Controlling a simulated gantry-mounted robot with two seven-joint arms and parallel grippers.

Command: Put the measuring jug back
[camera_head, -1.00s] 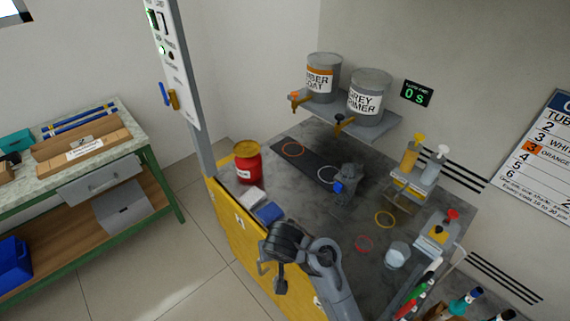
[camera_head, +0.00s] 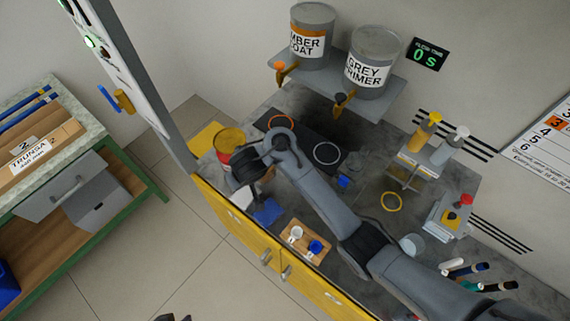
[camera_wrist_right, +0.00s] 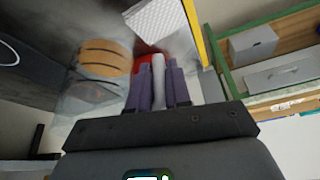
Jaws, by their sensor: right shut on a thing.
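My right gripper (camera_head: 247,178) is low beside the red can (camera_head: 223,156), near the bench's front edge. In the right wrist view, its fingers (camera_wrist_right: 158,88) are shut on a pale upright part (camera_wrist_right: 158,68), which looks like the handle of the clear measuring jug (camera_wrist_right: 92,92). An orange, dark-striped round patch shows at the jug; I cannot tell whether it is inside or behind it. My arm hides most of the jug in the head view. Dark tips at the bottom edge look like my left gripper (camera_head: 172,317), mostly out of frame.
A clear cup (camera_head: 412,245) stands at the right, near a yellow ring (camera_head: 392,202). A wooden tray (camera_head: 306,257) holds small white and blue items. A blue pad (camera_head: 267,212) lies near the front edge. Two paint drums stand on a shelf (camera_head: 390,102) above the dark strip.

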